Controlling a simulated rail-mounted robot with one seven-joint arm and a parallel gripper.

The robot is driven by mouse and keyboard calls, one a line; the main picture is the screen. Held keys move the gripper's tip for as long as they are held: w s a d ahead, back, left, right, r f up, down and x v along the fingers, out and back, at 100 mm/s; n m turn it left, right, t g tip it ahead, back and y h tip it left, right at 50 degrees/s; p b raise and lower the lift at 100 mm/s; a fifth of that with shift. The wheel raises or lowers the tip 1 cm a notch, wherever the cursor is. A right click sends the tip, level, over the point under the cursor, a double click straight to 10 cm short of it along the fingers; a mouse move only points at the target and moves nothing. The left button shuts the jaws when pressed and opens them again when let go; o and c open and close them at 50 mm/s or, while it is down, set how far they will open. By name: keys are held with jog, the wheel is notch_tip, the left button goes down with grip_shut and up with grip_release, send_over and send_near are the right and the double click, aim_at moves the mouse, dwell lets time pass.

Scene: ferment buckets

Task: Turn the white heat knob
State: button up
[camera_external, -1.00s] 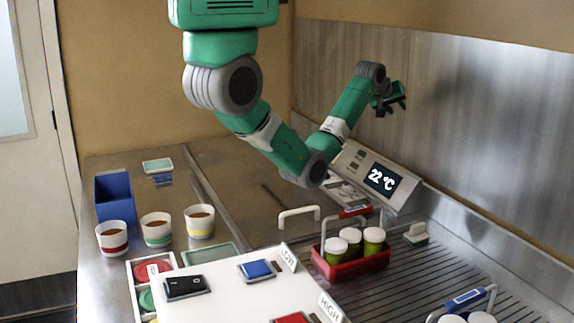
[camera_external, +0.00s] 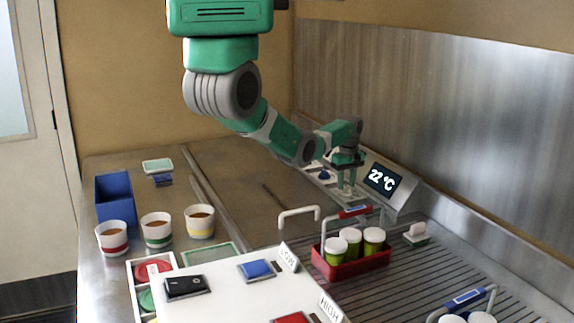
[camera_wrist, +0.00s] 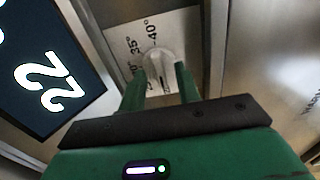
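The white heat knob (camera_wrist: 158,62) shows in the wrist view on a white dial plate (camera_wrist: 182,32) marked with temperatures such as 35° and 40°. My gripper (camera_wrist: 160,78) has its two green fingers apart, one on each side of the knob's near part. I see no clear grip on the knob, and whether either finger touches it is hard to tell. The dark display (camera_wrist: 45,70) beside the plate reads 22. In the external view my gripper (camera_external: 345,190) points down at the control panel, left of the display (camera_external: 383,181) reading 22 °C, and the knob cannot be made out clearly.
A red rack (camera_external: 352,258) with green, white-capped jars stands in front of the panel on the slatted drain. A white box (camera_external: 225,290) with blue and red pads is nearer. Several cups (camera_external: 157,231) and a blue bin (camera_external: 115,198) stand left. The metal wall rises behind the panel.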

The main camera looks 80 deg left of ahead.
jog(key=shift+f, duration=0.4)
grip_shut()
